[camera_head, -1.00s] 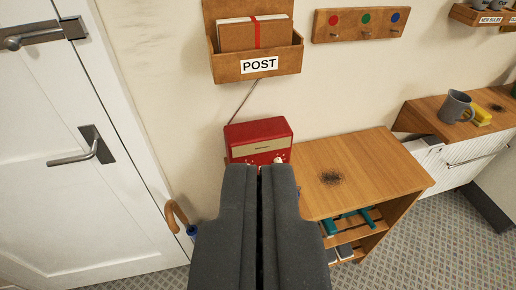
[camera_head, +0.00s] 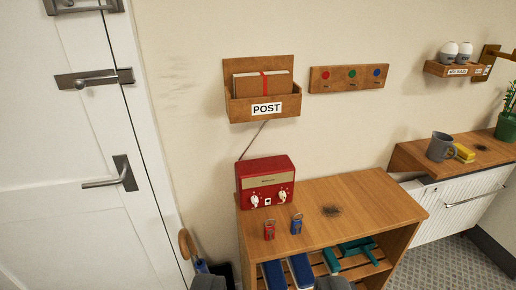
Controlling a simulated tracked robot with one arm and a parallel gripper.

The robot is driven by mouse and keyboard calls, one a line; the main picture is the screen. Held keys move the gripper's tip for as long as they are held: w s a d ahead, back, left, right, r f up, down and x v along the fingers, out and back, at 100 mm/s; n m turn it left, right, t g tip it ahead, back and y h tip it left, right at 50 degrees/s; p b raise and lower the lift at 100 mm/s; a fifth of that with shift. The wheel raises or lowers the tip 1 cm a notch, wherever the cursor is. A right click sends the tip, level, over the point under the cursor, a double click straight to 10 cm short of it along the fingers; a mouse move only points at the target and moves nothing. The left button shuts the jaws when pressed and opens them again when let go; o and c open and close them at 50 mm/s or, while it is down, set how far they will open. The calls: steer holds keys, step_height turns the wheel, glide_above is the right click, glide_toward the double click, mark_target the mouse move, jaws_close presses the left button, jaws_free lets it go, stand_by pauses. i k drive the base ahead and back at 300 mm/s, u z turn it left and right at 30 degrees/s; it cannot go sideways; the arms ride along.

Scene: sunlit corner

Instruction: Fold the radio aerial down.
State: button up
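The red radio (camera_head: 266,175) stands at the left end of the wooden bench top, against the wall. Its thin aerial (camera_head: 252,141) rises from the radio's top left and slants up to the right. The aerial's upper end is near the underside of the POST box, and I cannot tell whether it touches. My gripper (camera_head: 270,284) shows only as two dark fingertips, wide apart, at the bottom edge. It is open, with nothing seen between the fingers, and lies below the radio in the picture.
The wooden POST box (camera_head: 240,111) hangs above the radio. A red tag (camera_head: 269,230) and a blue tag (camera_head: 296,224) are on the bench (camera_head: 370,205) in front of it. A hook board (camera_head: 349,87) is to the right. A white door (camera_head: 70,200) is at left.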

mark_target(260, 130)
steer(key=u, duration=0.45)
steer(key=i, duration=1)
steer(key=z, duration=0.55)
